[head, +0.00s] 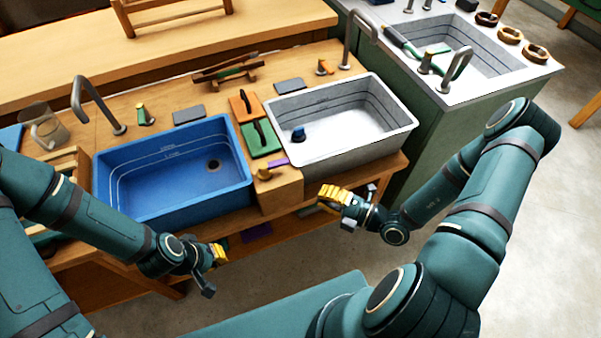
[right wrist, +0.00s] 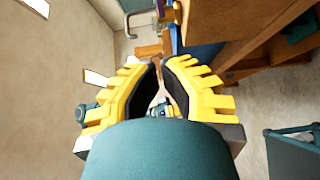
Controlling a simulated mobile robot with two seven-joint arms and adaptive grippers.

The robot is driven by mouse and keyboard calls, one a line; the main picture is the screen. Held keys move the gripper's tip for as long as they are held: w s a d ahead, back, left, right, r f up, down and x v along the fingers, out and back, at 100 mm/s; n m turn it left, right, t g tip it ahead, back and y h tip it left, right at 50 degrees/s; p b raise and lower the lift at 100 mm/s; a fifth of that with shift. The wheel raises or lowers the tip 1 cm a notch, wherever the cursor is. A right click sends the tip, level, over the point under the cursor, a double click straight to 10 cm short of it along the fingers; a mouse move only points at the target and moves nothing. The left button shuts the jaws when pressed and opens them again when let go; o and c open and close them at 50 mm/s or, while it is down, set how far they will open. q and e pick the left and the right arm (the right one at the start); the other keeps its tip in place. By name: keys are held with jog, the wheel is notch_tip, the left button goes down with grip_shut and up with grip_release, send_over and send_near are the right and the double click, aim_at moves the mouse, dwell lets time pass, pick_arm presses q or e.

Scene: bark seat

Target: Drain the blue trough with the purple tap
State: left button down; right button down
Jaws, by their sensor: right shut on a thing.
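The blue trough (head: 125,200) is set in the wooden bench at left, with a dark drain (head: 213,165) on its floor; I cannot tell whether it holds water. The purple tap (head: 278,162) has a purple lever and a brass-coloured body, at the front of the bench between the troughs. My right gripper (head: 330,197) is in front of the white trough, right of the purple tap and apart from it. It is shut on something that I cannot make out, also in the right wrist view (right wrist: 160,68). My left gripper (head: 216,256) is below the blue trough's front edge; its jaw opening is unclear.
A white trough (head: 350,148) with a blue piece (head: 298,133) inside stands right of the blue one. Orange (head: 243,104) and green (head: 262,140) blocks with dark handles lie between them. A grey sink (head: 484,55) stands beyond. Floor is open at the front.

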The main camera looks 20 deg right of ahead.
aim_at(274, 165)
jog(key=x, duration=0.3)
jog(key=b+x, duration=0.1)
jog(key=x, duration=0.5)
jog(key=shift+a+r, duration=0.15)
jog(key=shift+a, duration=0.35)
jog(key=shift+w+d+b, duration=0.1)
jog(key=shift+w+b, duration=0.4)
jog(key=shift+w, duration=1.5)
jog(key=shift+w+d, duration=0.1)
jog(key=shift+d, duration=0.05)
